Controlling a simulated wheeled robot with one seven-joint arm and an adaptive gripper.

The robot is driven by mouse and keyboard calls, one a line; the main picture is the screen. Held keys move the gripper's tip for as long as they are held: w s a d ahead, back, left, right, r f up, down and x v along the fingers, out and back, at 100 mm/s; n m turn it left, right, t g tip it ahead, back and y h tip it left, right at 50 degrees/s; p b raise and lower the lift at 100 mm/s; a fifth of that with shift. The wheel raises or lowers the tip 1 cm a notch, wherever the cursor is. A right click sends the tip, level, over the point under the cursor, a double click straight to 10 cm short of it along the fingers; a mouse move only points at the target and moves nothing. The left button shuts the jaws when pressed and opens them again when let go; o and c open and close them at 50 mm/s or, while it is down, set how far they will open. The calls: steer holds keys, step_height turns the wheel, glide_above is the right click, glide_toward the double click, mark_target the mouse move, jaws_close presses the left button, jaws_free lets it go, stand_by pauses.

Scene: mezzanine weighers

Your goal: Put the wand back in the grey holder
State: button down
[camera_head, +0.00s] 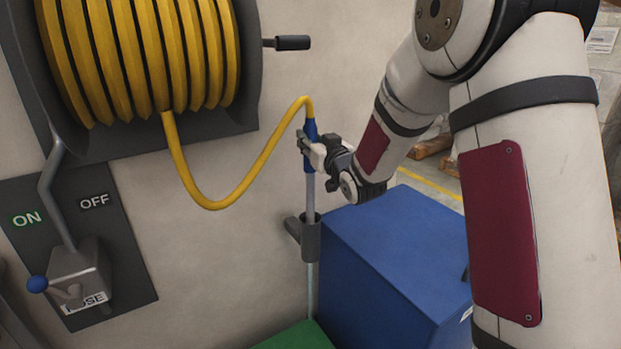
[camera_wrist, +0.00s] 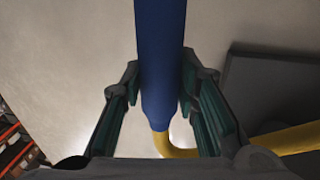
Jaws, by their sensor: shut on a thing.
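The wand has a blue grip (camera_head: 311,132) and a thin grey tube (camera_head: 310,190), and it hangs nearly upright by the wall. My gripper (camera_head: 309,148) is shut on the blue grip; in the wrist view the grip (camera_wrist: 160,60) stands between the two fingers. The grey holder (camera_head: 308,240) is a short dark sleeve on the wall below my gripper. The tube goes down behind the sleeve's front and shows again beneath it, so it appears to run through the holder. The contact inside is hidden. A yellow hose (camera_head: 250,178) joins the grip's top.
A large hose reel (camera_head: 140,55) with a crank handle (camera_head: 292,43) is at upper left. A lever valve (camera_head: 78,275) marked HOSE, with ON and OFF, is below it. A blue cabinet (camera_head: 395,260) stands close right of the holder. Something green (camera_head: 295,338) lies below.

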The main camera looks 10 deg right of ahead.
mark_target(313, 172)
step_height(313, 172, down, 8)
steer(key=shift+f+b, duration=0.15)
steer(key=shift+b, duration=0.25)
steer(key=shift+f, duration=0.1)
steer(key=c, duration=1.2)
jaws_free()
steer(key=shift+f, duration=0.1)
steer(key=shift+c, duration=0.2)
steer(key=shift+s+r, duration=0.1)
steer(key=shift+r, duration=0.15)
steer(key=s+d, duration=0.2)
steer(key=s, duration=0.9)
steer(key=shift+s, duration=0.4)
